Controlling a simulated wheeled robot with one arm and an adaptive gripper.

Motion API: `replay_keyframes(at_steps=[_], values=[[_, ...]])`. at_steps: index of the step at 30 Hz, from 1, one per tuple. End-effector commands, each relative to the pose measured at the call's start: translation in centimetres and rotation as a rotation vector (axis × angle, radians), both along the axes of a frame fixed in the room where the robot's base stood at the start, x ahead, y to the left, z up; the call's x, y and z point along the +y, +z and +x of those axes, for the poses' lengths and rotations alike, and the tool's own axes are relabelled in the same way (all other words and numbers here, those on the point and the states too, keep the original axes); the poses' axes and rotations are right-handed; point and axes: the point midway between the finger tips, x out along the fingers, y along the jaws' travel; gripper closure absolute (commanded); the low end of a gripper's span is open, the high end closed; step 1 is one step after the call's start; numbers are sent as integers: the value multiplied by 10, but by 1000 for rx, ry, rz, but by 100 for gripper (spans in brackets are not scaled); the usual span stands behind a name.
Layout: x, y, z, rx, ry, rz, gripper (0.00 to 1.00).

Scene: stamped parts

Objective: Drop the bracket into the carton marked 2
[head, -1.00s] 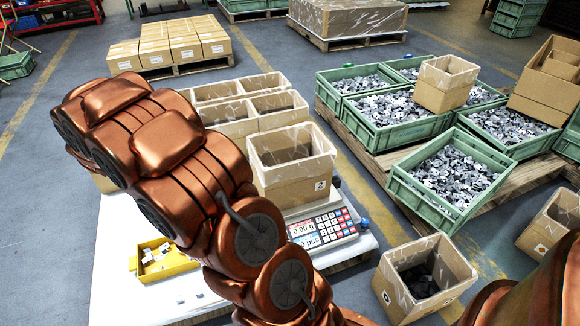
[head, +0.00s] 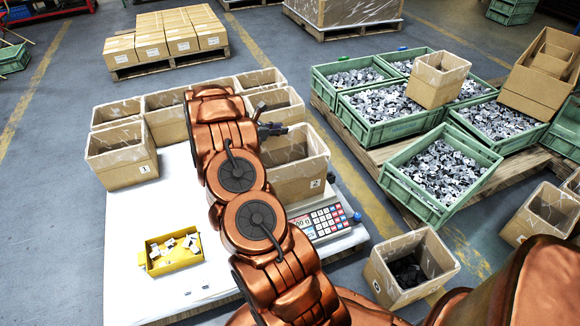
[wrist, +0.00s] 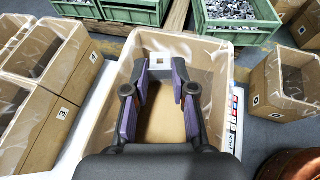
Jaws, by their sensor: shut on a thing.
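The carton marked 2 (head: 298,182) is an open brown box with a clear liner, standing at the scale. In the wrist view its rim (wrist: 222,75) surrounds my fingers, and its bare brown floor shows between them. My gripper (head: 281,129) is over the back part of this carton's opening; it also shows in the wrist view (wrist: 162,62). It is shut on a small pale piece, the bracket (wrist: 160,61), of which little shows between the dark fingertips. Whether the fingertips are below the rim I cannot tell.
The carton marked 1 (head: 123,157) and other open cartons stand left and behind. A yellow tray (head: 186,262) with pale parts sits on the white table. Green crates (head: 436,214) of parts fill the pallet at right.

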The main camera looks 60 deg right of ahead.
Motion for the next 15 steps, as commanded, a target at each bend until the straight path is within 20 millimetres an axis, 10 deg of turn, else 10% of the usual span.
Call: replay_keyframes(at_steps=[15], values=[[-10, -26, -21, 0, -55, 1, 94]])
